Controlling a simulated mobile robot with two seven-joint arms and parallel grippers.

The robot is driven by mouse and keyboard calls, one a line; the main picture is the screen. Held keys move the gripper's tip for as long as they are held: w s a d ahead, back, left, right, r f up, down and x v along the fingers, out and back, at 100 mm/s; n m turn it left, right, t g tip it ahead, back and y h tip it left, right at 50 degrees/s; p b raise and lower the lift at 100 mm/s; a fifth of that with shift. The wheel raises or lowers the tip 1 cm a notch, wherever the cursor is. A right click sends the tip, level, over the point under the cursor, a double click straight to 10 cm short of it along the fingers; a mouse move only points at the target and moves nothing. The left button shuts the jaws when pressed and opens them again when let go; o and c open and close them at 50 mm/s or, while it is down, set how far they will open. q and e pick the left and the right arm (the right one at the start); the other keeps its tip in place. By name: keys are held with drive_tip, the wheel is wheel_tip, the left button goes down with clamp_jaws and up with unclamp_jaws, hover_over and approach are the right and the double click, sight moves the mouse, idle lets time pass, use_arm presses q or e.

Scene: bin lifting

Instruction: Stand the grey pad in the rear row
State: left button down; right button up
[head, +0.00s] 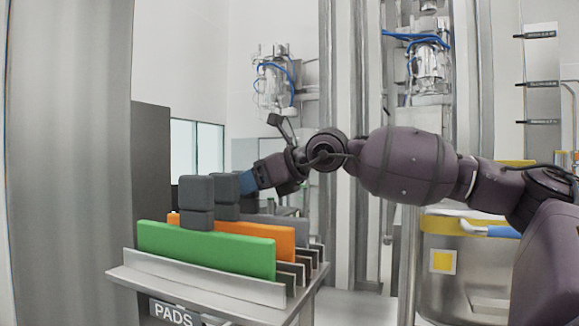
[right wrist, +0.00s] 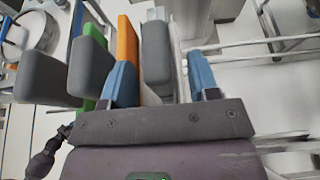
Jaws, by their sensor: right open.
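The grey pad (head: 292,226) stands upright in the slotted rack (head: 190,279), behind an orange pad (head: 262,233) and a green pad (head: 205,250). Dark grey blocks (head: 196,189) rise above the pads like handles. My right gripper (head: 248,182) has blue fingertips at the rear dark block, above the grey pad. In the right wrist view my gripper (right wrist: 161,82) is open, with a dark grey block (right wrist: 155,52) between its fingers. Contact cannot be told. Much of the grey pad is hidden by the orange pad. My left gripper is not in view.
The rack sits on a cart labelled PADS (head: 173,314). Thin divider walls (head: 300,272) separate its slots. A tall grey panel (head: 68,160) stands close on the left. A yellow-rimmed bin (head: 455,225) stands at the right, beneath my right arm.

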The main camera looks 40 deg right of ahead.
drive_tip(key=shift+v, duration=1.25)
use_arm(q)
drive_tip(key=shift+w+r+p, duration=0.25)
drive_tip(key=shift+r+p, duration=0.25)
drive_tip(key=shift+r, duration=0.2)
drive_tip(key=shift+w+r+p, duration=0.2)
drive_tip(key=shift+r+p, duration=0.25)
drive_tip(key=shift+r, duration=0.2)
use_arm(e)
drive_tip(key=v, duration=0.8)
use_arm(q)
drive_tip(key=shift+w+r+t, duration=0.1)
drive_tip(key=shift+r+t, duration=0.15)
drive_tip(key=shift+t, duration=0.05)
use_arm(e)
drive_tip(key=shift+s+d+r, duration=0.1)
drive_tip(key=shift+s+r, duration=0.05)
